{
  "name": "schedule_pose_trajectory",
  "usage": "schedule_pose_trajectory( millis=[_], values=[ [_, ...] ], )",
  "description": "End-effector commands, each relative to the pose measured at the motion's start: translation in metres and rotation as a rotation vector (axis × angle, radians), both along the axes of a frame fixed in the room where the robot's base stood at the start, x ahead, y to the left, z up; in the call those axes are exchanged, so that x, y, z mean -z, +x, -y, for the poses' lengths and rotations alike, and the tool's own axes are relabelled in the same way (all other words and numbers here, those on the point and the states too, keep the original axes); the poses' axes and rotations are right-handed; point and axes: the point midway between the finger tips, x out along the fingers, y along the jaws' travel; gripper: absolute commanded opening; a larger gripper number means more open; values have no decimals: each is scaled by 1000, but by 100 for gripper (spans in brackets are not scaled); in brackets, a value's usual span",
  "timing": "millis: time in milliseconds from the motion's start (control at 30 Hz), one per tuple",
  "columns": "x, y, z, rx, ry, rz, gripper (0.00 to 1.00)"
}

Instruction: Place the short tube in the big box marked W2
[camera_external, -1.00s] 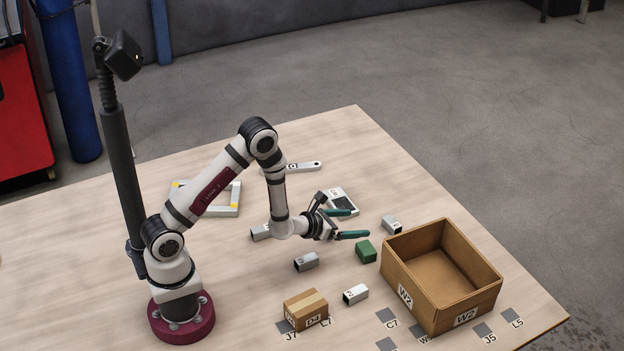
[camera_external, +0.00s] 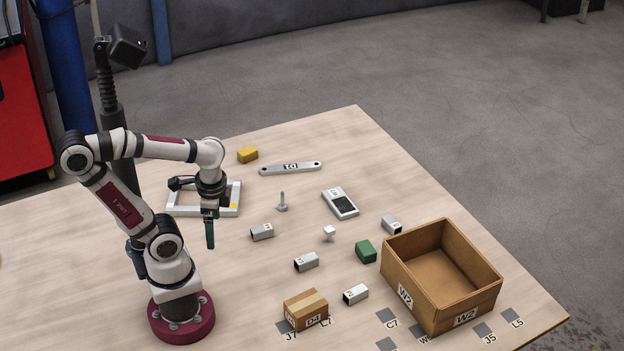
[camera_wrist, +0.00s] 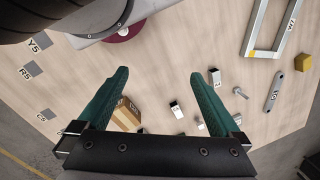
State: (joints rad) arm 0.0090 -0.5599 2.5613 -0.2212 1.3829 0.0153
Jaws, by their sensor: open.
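Several short silver square tubes lie apart on the table in the external view: one (camera_external: 262,232) left of centre, one (camera_external: 307,262) at the middle, one (camera_external: 356,294) nearer the front and one (camera_external: 391,224) behind the big box. I cannot tell which is the short tube. The big open cardboard box marked W2 (camera_external: 443,275) stands at the right and looks empty. My gripper (camera_external: 210,243) points down left of the tubes, above the table. Tubes (camera_wrist: 177,108) (camera_wrist: 215,77) show there too.
A small closed carton (camera_external: 306,310) and a green block (camera_external: 366,251) lie near the big box. A white frame (camera_external: 221,212) is behind my gripper. A bolt (camera_external: 282,203), a small white part (camera_external: 329,233), a flat bar (camera_external: 290,169), a meter (camera_external: 340,203) and a yellow block (camera_external: 247,155) lie farther back.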

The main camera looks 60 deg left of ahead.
Motion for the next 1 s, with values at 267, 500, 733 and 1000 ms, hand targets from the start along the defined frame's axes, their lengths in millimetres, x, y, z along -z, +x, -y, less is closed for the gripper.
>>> schedule_pose_trajectory(
  millis=[267,500,733,1000],
  values=[
    [-18,76,5,-87,-33,70,100],
    [9,322,2,-371,-151,312,100],
    [66,433,-9,-519,-221,446,100],
    [127,462,-12,-529,-226,453,100]
  ],
)
